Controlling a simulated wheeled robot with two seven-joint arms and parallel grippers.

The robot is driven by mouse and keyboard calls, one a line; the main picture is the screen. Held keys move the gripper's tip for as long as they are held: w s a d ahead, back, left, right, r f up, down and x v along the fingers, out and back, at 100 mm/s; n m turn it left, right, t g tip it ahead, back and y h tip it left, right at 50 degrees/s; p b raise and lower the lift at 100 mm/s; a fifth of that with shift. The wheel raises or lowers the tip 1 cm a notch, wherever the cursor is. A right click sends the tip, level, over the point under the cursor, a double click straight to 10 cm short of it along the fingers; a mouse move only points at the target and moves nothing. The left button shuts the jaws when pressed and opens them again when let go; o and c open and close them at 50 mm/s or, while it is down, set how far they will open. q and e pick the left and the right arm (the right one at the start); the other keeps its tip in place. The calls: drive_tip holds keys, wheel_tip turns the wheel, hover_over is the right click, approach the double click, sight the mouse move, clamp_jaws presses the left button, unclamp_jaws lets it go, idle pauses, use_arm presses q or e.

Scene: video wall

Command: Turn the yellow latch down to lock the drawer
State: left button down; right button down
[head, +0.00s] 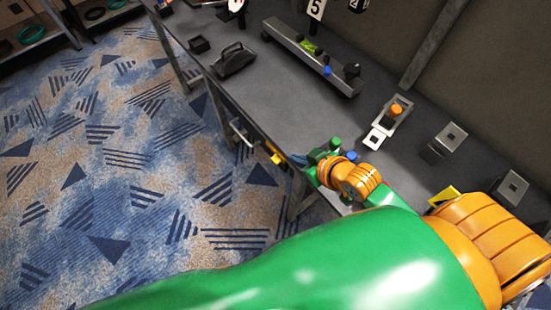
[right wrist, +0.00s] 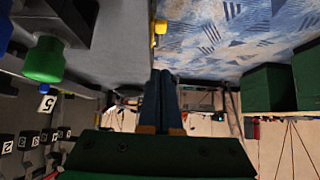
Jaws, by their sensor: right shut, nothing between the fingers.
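The yellow latch (head: 276,157) is a small piece on the front side of the bench, just below the top's edge. It also shows in the right wrist view (right wrist: 160,28), beyond the fingertips with a gap. I cannot tell its exact angle. The drawer's handle (head: 242,132) shows left of the latch; most of the drawer front is hidden under the bench edge. My right gripper (head: 299,160) is at the bench edge, just right of the latch. Its blue fingers (right wrist: 162,76) are shut together and empty. My left gripper is not in view.
The grey bench top (head: 245,90) carries a long tray (head: 312,62), a black handled block (head: 235,60) and a plate with an orange knob (head: 396,110). A green knob (right wrist: 44,60) is left of my right gripper. Open carpet (head: 110,180) lies in front.

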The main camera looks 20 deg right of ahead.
drive_tip(key=b, duration=0.2)
hover_over(275, 160)
drive_tip(key=s, duration=0.2)
wheel_tip(275, 160, down, 7)
drive_tip(key=f, duration=0.2)
drive_tip(key=f+b, duration=0.1)
drive_tip(key=shift+w+d+f, duration=0.2)
drive_tip(key=shift+w+d, duration=0.05)
drive_tip(key=shift+d, duration=0.1)
drive_tip(key=shift+f, duration=0.25)
drive_tip(key=shift+s+f, duration=0.2)
drive_tip(key=shift+f, duration=0.3)
drive_tip(key=shift+r+p, duration=0.8)
